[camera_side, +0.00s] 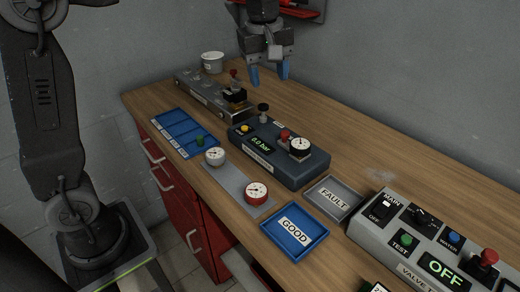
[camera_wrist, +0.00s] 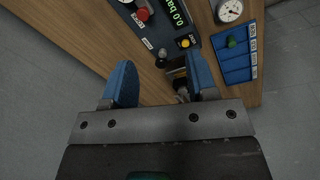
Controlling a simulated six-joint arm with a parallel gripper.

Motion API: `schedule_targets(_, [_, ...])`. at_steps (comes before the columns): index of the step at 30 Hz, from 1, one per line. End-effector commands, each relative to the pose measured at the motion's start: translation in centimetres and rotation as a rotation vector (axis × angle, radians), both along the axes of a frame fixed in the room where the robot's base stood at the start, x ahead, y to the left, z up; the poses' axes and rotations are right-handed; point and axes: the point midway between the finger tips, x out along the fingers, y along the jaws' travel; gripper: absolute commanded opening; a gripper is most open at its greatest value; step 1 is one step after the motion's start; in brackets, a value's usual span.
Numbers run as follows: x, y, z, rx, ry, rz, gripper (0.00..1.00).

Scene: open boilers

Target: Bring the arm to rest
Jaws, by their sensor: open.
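My gripper (camera_side: 269,76) hangs above the back of the wooden workbench (camera_side: 340,142), near the far wall. Its two blue fingers are apart, with nothing held between them. In the wrist view, my gripper (camera_wrist: 160,88) also shows spread fingers, with the bench and a dark device partly visible past them. It appears clear of the things on the bench.
A pressure tester (camera_side: 262,160) reads 0.0 bar and has a gauge on it. A blue GOOD tray (camera_side: 318,238), a grey FAULT tray (camera_side: 347,209) and a valve panel (camera_side: 372,240) reading OFF stand to the right. Two gauges lie on a grey strip (camera_side: 232,182); left is a blue compartment tray (camera_side: 168,121).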

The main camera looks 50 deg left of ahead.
Motion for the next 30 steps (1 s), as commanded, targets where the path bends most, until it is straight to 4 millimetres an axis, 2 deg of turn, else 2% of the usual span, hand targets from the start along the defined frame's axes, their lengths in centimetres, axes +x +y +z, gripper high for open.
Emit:
schedule_targets(1, [-2.1,0.1,0.7,0.012,-0.033,-0.086,0.53])
schedule_targets(7, [-9.4,0.2,0.8,0.092,-0.153,-0.459,0.53])
schedule_targets(12, [-15.4,0.3,-1.0,0.195,-0.242,-0.766,0.53])
schedule_targets(15, [-18.1,0.4,-2.6,0.258,-0.283,-0.919,0.53])
schedule_targets(18, [-20.0,0.4,-3.9,0.311,-0.309,-1.034,0.53])
schedule_targets(21, [-21.1,0.4,-4.9,0.346,-0.324,-1.106,0.53])
schedule_targets(30, [-21.6,0.4,-5.5,0.364,-0.328,-1.146,0.53])
